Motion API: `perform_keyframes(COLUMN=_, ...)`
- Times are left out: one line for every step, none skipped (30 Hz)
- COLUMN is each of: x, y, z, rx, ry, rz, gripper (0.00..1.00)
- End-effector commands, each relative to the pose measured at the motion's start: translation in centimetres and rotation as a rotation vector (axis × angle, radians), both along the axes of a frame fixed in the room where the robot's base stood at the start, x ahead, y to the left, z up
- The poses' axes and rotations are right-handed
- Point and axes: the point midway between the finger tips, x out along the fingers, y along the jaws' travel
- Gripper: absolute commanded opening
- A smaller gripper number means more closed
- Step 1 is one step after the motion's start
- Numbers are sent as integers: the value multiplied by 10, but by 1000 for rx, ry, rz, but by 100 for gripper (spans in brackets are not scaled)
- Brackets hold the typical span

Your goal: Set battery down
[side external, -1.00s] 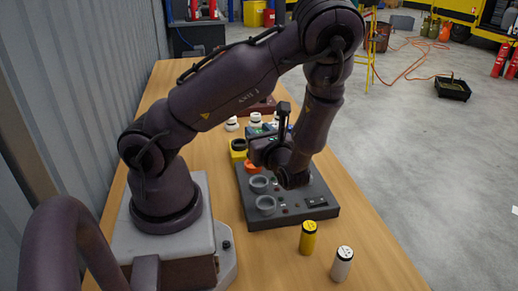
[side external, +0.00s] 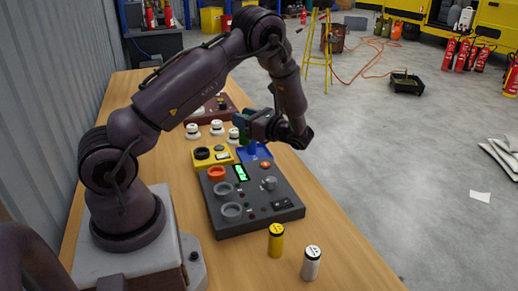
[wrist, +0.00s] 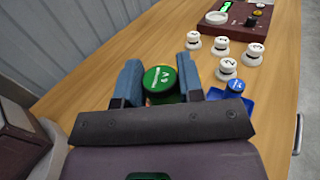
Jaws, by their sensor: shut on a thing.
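My gripper (side external: 250,126) is shut on a green battery (wrist: 160,78), whose round green top with a white mark shows between the two blue finger pads (wrist: 130,82) in the wrist view. In the side view my gripper is above the table beyond the dark grey panel (side external: 281,221), close above the blue holder (side external: 262,152). The battery's lower end is hidden, so I cannot tell whether it touches anything.
Several white numbered knobs (wrist: 222,45) stand beyond my gripper. A red-brown panel (wrist: 247,22) lies behind them. A yellow holder (side external: 224,159) sits beside the blue one. A yellow battery (side external: 276,240) and a white battery (side external: 311,263) stand on bare table in front.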

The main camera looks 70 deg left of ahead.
Motion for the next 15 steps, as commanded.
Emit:
perform_keyframes(x=7, y=8, z=-6, rx=1, ry=0, rz=2, gripper=8)
perform_keyframes(x=12, y=12, z=-9, rx=1, ry=1, rz=3, gripper=8)
perform_keyframes(x=18, y=18, z=-14, rx=1, ry=0, rz=2, gripper=8)
perform_keyframes(x=23, y=23, z=-17, rx=1, ry=0, rz=2, gripper=8)
perform_keyframes(x=29, y=27, z=-20, rx=1, ry=1, rz=1, gripper=8)
perform_keyframes(x=35, y=33, z=-24, rx=1, ry=-1, rz=1, gripper=8)
perform_keyframes(x=39, y=37, z=-26, rx=1, ry=-1, rz=2, gripper=8)
perform_keyframes(x=44, y=41, z=-29, rx=1, ry=-1, rz=1, gripper=8)
perform_keyframes(x=50, y=46, z=-33, rx=1, ry=1, rz=0, gripper=8)
perform_keyframes(x=54, y=50, z=-35, rx=1, ry=-1, rz=1, gripper=8)
perform_keyframes(x=58, y=53, z=-39, rx=-1, ry=1, rz=1, gripper=8)
perform_keyframes(x=62, y=57, z=-48, rx=-2, ry=2, rz=0, gripper=8)
perform_keyframes(x=65, y=60, z=-53, rx=0, ry=2, rz=0, gripper=8)
perform_keyframes(x=68, y=63, z=-58, rx=0, ry=2, rz=0, gripper=8)
perform_keyframes(x=72, y=66, z=-64, rx=-1, ry=2, rz=-1, gripper=8)
